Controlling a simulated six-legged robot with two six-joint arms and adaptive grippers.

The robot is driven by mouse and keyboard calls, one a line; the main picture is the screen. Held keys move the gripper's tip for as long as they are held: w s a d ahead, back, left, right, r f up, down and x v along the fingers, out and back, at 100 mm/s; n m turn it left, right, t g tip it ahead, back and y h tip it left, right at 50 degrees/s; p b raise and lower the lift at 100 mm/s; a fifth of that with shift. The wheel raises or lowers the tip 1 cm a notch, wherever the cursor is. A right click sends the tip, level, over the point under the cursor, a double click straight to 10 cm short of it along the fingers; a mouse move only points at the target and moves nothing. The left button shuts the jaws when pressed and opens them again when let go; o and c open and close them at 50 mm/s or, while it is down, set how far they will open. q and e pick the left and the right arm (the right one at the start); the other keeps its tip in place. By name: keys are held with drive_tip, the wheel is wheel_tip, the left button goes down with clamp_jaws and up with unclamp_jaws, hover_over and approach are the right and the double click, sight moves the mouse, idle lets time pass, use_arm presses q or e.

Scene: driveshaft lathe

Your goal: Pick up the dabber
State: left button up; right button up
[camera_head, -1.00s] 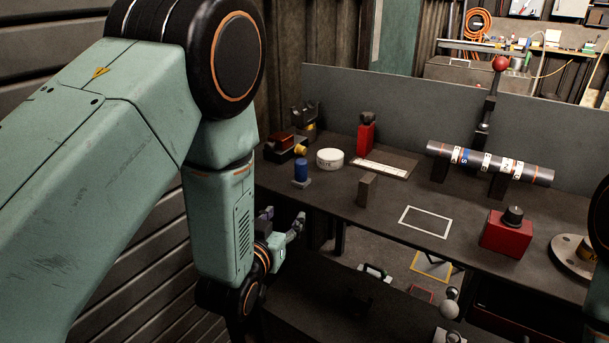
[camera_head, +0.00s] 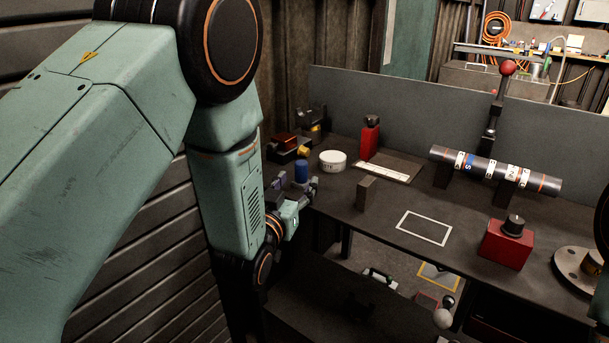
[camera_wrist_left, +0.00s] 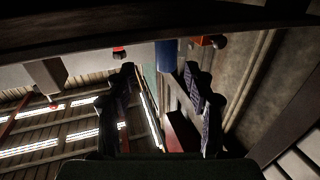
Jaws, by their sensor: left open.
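A short blue cylinder (camera_head: 301,171), which I take to be the dabber, stands upright near the bench's left front edge. My left gripper (camera_head: 297,187) is open just in front of it, and its fingers hide the cylinder's foot in the head view. In the left wrist view the blue dabber (camera_wrist_left: 167,55) shows beyond the open left gripper (camera_wrist_left: 160,72), nearer the right finger. The fingers appear apart from it. My right gripper is not in view.
Near the dabber are a white round tin (camera_head: 332,161), a small brown block (camera_head: 367,192) and a red bottle (camera_head: 371,138). A marked shaft (camera_head: 497,171) lies on supports. A red box with a black knob (camera_head: 506,245) stands right. The white-outlined rectangle (camera_head: 424,228) is empty.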

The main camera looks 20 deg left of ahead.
sight(299, 171)
use_arm(q)
drive_tip(key=w, duration=0.3)
drive_tip(key=w+b, duration=0.1)
drive_tip(key=w, duration=0.2)
drive_tip(key=shift+a+r, duration=0.2)
drive_tip(key=shift+w+a, duration=0.1)
drive_tip(key=shift+a, duration=0.1)
drive_tip(key=shift+d, duration=0.15)
drive_tip(key=c, duration=0.4)
clamp_jaws()
